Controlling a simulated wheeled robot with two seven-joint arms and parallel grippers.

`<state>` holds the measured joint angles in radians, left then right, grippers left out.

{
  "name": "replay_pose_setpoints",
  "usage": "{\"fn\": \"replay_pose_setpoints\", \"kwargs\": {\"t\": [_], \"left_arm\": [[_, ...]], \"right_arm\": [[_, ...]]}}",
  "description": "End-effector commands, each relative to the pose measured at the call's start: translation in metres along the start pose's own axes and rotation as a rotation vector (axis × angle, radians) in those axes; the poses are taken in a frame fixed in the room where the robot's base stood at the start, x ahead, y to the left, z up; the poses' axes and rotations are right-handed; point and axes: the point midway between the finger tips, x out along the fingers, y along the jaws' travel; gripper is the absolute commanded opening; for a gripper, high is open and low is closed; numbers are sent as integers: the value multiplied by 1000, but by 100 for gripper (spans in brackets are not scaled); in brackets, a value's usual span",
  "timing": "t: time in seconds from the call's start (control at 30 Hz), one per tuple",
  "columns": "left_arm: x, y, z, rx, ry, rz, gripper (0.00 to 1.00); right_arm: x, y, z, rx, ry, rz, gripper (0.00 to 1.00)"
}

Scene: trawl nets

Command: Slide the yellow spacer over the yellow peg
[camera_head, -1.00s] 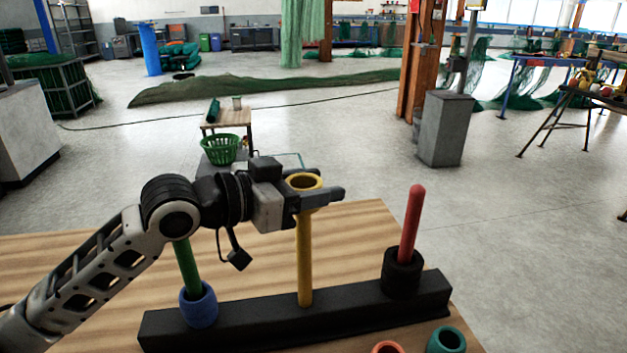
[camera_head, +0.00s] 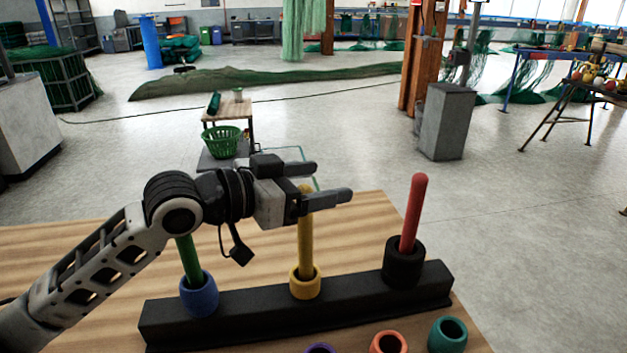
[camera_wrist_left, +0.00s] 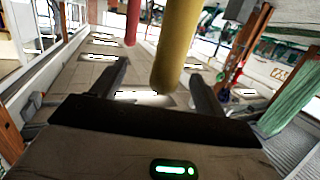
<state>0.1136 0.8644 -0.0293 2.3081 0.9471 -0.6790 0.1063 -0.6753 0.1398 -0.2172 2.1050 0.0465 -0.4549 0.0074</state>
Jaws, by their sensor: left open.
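The yellow spacer (camera_head: 305,284) sits around the bottom of the yellow peg (camera_head: 306,240), down at the black base (camera_head: 250,314). My left gripper (camera_head: 328,182) is open near the top of the yellow peg, with its fingers apart and the peg between them. In the left wrist view the yellow peg (camera_wrist_left: 178,48) stands between the two open fingers (camera_wrist_left: 155,85), with no spacer between them. My right gripper is not in view.
A blue spacer (camera_head: 199,295) is around the green peg (camera_head: 188,258). A black spacer (camera_head: 403,263) is around the red peg (camera_head: 413,215). Orange (camera_head: 388,343), teal (camera_head: 448,334) and purple (camera_head: 320,349) spacers lie at the table's front.

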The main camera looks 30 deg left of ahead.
Motion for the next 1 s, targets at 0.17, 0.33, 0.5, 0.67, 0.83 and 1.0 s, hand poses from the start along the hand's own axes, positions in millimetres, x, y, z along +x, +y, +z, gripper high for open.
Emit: {"fn": "replay_pose_setpoints", "kwargs": {"t": [0.17,0.33,0.5,0.67,0.83,1.0], "left_arm": [[0,0,0,0,0,0,73],[-10,-1,3,0,-3,-2,73],[-34,0,5,0,-6,-1,73],[-55,1,4,2,-6,1,73],[-76,0,4,-4,-4,0,73],[-105,0,-3,-11,-2,-2,73]], "right_arm": [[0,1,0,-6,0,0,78],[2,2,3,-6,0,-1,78],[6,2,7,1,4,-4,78],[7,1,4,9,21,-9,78],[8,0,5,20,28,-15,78],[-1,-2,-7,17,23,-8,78]]}}
